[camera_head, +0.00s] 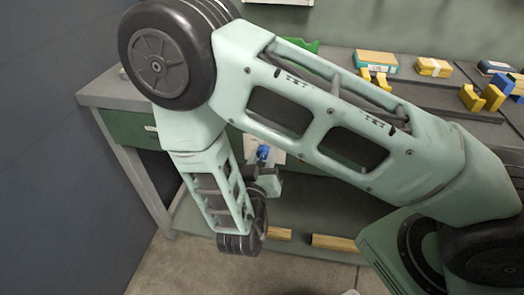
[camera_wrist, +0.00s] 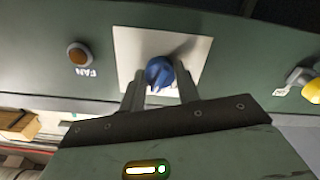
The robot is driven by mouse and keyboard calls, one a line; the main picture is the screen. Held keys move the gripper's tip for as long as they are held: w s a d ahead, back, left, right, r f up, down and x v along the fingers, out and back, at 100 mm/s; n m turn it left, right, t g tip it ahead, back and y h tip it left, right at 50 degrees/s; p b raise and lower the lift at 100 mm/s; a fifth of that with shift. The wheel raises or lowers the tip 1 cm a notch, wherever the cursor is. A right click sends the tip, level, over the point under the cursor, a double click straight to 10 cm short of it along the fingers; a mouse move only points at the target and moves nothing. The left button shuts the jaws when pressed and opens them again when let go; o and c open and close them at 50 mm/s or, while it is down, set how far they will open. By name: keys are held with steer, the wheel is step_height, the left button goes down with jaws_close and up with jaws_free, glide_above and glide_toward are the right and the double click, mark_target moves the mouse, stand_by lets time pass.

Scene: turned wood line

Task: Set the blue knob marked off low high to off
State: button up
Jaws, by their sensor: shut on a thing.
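The blue knob (camera_wrist: 160,73) sits on a pale square plate (camera_wrist: 128,66) on the green front panel in the wrist view. My gripper (camera_wrist: 161,88) reaches up to it, with one finger on each side, and is shut on the knob. In the head view the blue knob (camera_head: 263,152) shows small beside my gripper (camera_head: 266,170), partly hidden by my arm. The off, low and high marks cannot be read, and which mark the knob points to cannot be told.
An orange button (camera_wrist: 79,53) marked FAN is left of the plate in the wrist view. A yellow knob (camera_wrist: 312,91) is at the far right. In the head view, boxes (camera_head: 376,61) and yellow blocks (camera_head: 482,97) stand on the bench; wooden bars (camera_head: 334,242) lie below.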

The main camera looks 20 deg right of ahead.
steer(key=n+p, duration=0.4)
steer(key=n, duration=0.2)
steer(key=shift+r+n, duration=0.1)
steer(key=shift+n, duration=0.2)
steer(key=n+p, duration=0.3)
steer(key=n, duration=0.3)
steer(key=shift+f+n, duration=0.2)
steer(key=shift+n, duration=0.1)
steer(key=o, duration=1)
steer(key=b+v, duration=0.2)
steer(key=v, duration=1.5)
steer(key=shift+s+a+r, duration=0.1)
steer(key=shift+s+a, duration=0.05)
steer(key=shift+s, duration=0.05)
